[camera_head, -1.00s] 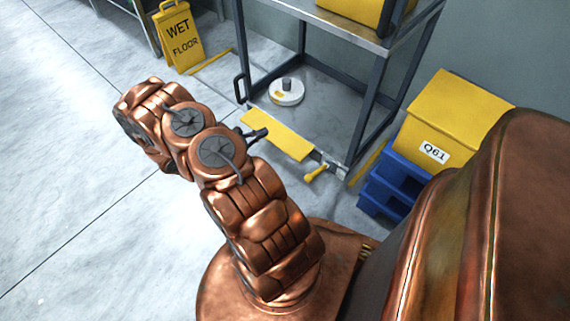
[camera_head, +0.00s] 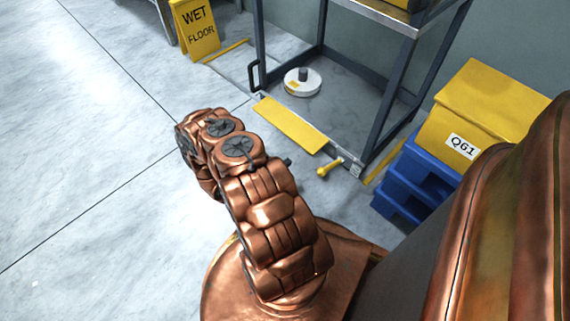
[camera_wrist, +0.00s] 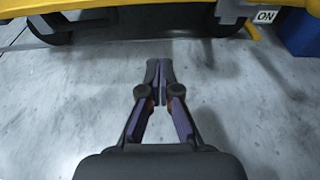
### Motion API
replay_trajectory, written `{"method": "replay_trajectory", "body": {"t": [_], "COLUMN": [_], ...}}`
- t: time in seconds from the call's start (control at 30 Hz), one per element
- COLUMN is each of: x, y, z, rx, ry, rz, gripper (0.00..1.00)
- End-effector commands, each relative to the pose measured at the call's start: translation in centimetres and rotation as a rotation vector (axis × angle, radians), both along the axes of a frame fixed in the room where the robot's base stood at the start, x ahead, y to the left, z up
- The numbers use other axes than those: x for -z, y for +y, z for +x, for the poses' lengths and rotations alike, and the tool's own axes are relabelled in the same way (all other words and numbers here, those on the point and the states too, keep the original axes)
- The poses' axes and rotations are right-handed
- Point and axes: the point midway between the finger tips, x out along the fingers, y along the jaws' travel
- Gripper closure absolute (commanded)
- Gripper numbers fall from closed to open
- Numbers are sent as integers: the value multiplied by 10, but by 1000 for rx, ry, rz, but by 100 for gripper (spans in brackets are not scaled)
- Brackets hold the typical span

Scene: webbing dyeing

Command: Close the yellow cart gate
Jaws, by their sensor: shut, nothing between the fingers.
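The yellow gate (camera_head: 291,123) is a flat panel at the low front edge of the dark-framed cart (camera_head: 379,112). It looks folded down, though its exact angle is hard to tell. A yellow handle (camera_head: 330,166) sits by its right end. In the wrist view a yellow edge (camera_wrist: 75,4) runs along the top, with a yellow piece (camera_wrist: 252,31) beside a white label (camera_wrist: 265,16). My gripper (camera_wrist: 159,68) is shut and empty over grey floor, apart from the yellow edge. In the head view my arm mostly hides the gripper.
A white round object (camera_head: 302,82) lies inside the cart's bottom. A yellow bin (camera_head: 491,104) marked Q61 stands on blue crates (camera_head: 409,181) to the right. A yellow wet floor sign (camera_head: 195,30) stands at the upper left. The floor at left is clear.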

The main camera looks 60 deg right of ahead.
Motion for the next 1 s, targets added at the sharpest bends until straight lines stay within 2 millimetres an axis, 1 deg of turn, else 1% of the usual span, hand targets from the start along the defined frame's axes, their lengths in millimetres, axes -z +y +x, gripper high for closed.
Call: {"method": "replay_trajectory", "body": {"t": [0.03,0.4,0.47,0.7,1.0], "x": [5,21,13,-5,-20], "y": [-9,-71,-68,-66,-64], "z": [-4,-21,-18,-17,-18], "rx": [4,5,-1,0,0], "ry": [-1,-1,1,-2,2], "rz": [0,-3,-3,-3,-1], "gripper": [100,100,100,100,100]}}
